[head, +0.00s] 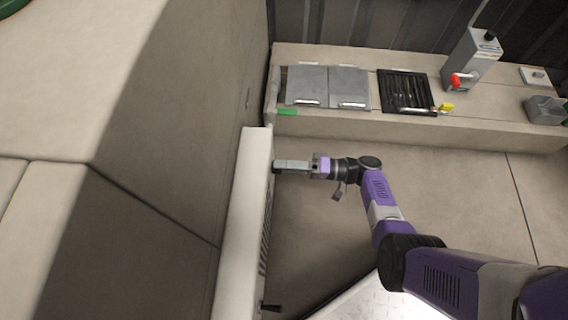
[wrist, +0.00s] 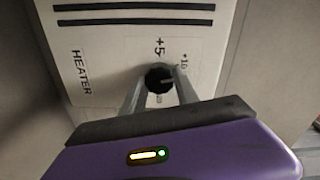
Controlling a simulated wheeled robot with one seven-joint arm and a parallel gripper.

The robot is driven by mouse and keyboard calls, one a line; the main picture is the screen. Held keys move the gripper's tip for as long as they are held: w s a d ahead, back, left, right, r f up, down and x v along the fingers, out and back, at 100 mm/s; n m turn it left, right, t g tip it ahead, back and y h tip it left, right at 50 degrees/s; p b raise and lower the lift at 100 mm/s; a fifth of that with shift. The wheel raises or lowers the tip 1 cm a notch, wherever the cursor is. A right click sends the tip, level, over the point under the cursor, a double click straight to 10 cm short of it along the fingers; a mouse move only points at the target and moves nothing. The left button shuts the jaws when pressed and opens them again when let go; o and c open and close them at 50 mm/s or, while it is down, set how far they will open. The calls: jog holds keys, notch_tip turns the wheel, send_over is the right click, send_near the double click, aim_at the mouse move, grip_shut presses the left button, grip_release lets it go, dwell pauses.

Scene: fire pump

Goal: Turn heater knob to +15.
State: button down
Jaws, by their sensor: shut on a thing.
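The heater (head: 240,230) is a tall white panel in the head view, standing against the wall left of my arm. In the wrist view its face (wrist: 105,60) carries the word HEATER, dark slots and a dial scale. The round black heater knob (wrist: 159,76) sits beside a +5 mark, with another partly readable mark to its right. My gripper (wrist: 158,84) is shut on the knob, one finger on each side. In the head view my gripper (head: 277,166) meets the heater's right face near its upper end, and the knob is hidden there. The knob's pointer is too unclear to read.
A counter (head: 300,127) runs along the back with grey lids (head: 328,86), a black grate (head: 404,92) and a grey box with a red knob (head: 470,62). A dark fitting (head: 270,308) sticks out at the heater's near end. Floor right of the heater is clear.

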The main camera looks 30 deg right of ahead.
jog(key=shift+f+m+p, duration=0.15)
jog(key=shift+m+p, duration=0.7)
jog(key=shift+m, duration=3.45)
jog(key=c, duration=0.9)
grip_release()
jog(key=shift+v, duration=3.95)
